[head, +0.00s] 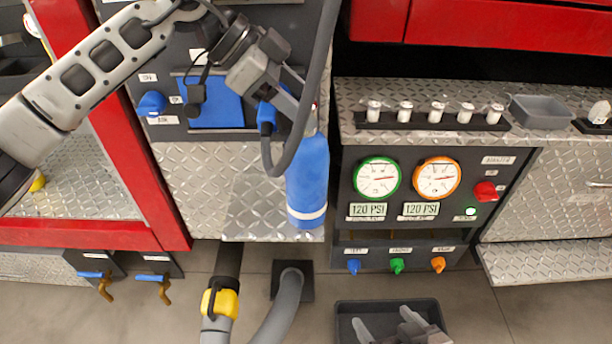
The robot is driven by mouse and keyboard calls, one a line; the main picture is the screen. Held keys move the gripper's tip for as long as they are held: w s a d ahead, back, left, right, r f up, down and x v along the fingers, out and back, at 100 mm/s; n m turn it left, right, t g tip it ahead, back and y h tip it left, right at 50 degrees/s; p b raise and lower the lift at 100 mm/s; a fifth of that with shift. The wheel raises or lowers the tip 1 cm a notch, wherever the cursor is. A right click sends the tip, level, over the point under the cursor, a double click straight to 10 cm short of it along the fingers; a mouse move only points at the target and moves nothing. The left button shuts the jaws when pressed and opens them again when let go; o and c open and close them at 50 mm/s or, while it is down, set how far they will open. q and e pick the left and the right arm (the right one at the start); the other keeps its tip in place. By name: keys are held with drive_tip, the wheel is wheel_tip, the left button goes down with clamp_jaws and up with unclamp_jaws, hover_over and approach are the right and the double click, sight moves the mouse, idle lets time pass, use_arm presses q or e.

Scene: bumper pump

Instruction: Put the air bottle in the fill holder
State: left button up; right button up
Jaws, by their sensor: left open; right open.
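The blue air bottle (307,182), with a white band near its base, stands upright at the right end of a diamond-plate ledge (262,205). My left gripper (287,116) is open beside the top of the bottle; the bottle's neck is partly hidden behind the gripper and a dark hose. I cannot tell whether the fingers touch it. I cannot pick out the fill holder clearly; part of the area behind the bottle is hidden. My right gripper (388,328) is open and empty at the bottom edge, over a dark tray (345,308).
A gauge panel (408,160) stands to the right, below a shelf with several small white-topped pieces (435,112) and a grey bin (540,112). A yellow-collared hose (220,300) runs below the ledge.

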sight(315, 114)
use_arm(q)
drive_tip(key=x, duration=0.3)
drive_tip(key=shift+f, duration=0.2)
clamp_jaws()
idle(1.1)
